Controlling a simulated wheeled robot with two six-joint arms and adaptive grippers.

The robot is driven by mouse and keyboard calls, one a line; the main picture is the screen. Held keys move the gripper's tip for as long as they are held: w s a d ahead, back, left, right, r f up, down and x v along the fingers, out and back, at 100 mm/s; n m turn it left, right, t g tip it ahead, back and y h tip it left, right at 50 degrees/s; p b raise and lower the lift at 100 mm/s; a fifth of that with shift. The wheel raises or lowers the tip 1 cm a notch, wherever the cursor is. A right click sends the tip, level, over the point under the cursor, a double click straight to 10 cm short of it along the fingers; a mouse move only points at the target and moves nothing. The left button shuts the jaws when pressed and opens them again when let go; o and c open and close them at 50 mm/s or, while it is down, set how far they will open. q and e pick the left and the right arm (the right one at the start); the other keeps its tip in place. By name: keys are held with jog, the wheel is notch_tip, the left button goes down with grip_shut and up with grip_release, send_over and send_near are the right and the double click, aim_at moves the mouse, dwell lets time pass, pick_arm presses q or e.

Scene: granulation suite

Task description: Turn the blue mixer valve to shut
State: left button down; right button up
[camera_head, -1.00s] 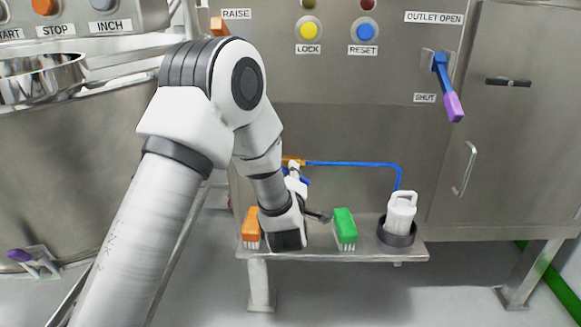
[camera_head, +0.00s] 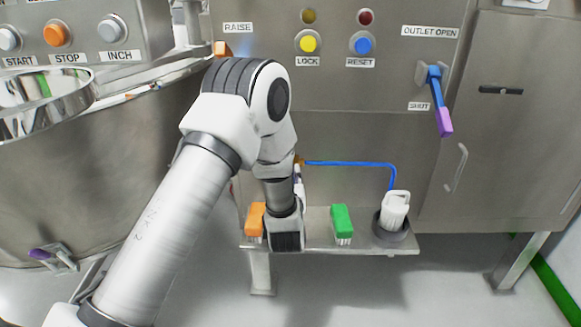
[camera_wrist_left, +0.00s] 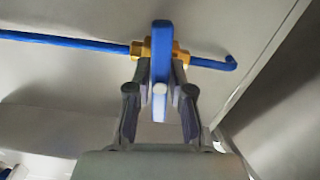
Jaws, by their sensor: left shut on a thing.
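The blue mixer valve has a brass body (camera_head: 299,161) on a blue line, low on the machine front in the head view. In the left wrist view its brass body (camera_wrist_left: 181,55) sits on the pipe, and its blue lever handle (camera_wrist_left: 161,35) crosses the pipe at about a right angle. My left gripper (camera_wrist_left: 160,80) is shut on the blue handle, one finger on each side. In the head view my own wrist hides the handle and most of the gripper. My right gripper is in neither view.
A shelf (camera_head: 375,249) below holds an orange brush (camera_head: 255,219), a green brush (camera_head: 341,220) and a white jug (camera_head: 396,209) in a dark holder. A blue and purple outlet lever (camera_head: 437,95) is at upper right. A large steel bowl (camera_head: 100,190) stands at left.

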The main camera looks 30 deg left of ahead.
pick_arm(q)
jog(key=shift+m+p, duration=0.45)
jog(key=shift+m, duration=0.25)
jog(key=c, duration=1)
grip_release()
jog(key=shift+c, duration=0.2)
jog(key=v, duration=1.2)
